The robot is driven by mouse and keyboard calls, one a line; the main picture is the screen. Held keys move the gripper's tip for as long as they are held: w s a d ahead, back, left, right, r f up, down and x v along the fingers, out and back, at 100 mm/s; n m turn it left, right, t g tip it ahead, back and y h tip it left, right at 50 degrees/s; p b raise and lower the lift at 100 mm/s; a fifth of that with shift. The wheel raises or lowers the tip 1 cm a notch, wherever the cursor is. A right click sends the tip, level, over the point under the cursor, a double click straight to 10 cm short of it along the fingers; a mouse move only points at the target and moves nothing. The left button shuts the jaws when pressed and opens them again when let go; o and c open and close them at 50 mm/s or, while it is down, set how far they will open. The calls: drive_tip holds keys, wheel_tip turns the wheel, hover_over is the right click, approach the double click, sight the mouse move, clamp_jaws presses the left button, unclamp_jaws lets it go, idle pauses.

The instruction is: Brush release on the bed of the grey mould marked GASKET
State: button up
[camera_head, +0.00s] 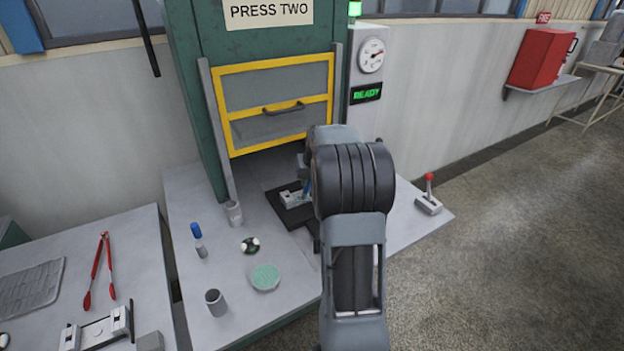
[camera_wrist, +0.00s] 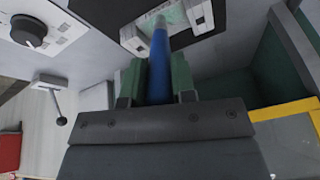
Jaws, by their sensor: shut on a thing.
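My gripper (camera_wrist: 157,84), with green-padded fingers, is shut on a blue-handled brush (camera_wrist: 159,62) in the wrist view. The brush points away from the fingers, and its tip overlaps the pale green bed of a grey mould (camera_wrist: 133,39). I cannot tell whether the tip touches the bed. In the head view the mould (camera_head: 291,200) sits on a black plate under the press opening, partly hidden by my arm. A bit of the blue brush (camera_head: 306,187) shows above it. My gripper is mostly hidden there. No GASKET marking is readable.
The press guard (camera_head: 275,100) is raised above the opening; a display (camera_head: 366,93) reads READY. A green dish (camera_head: 265,277), grey cup (camera_head: 216,303), metal cup (camera_head: 234,213) and blue-topped item (camera_head: 196,231) stand on the bench. A red-knobbed lever (camera_head: 429,196) is at right; red tongs (camera_head: 98,270) lie left.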

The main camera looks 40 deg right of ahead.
drive_tip(key=shift+a, duration=0.15)
drive_tip(key=shift+w+a, duration=0.15)
drive_tip(key=shift+a, duration=0.65)
drive_tip(key=shift+d, duration=1.15)
drive_tip(key=shift+s+d, duration=0.25)
drive_tip(key=shift+d, duration=0.5)
drive_tip(key=shift+a, duration=0.1)
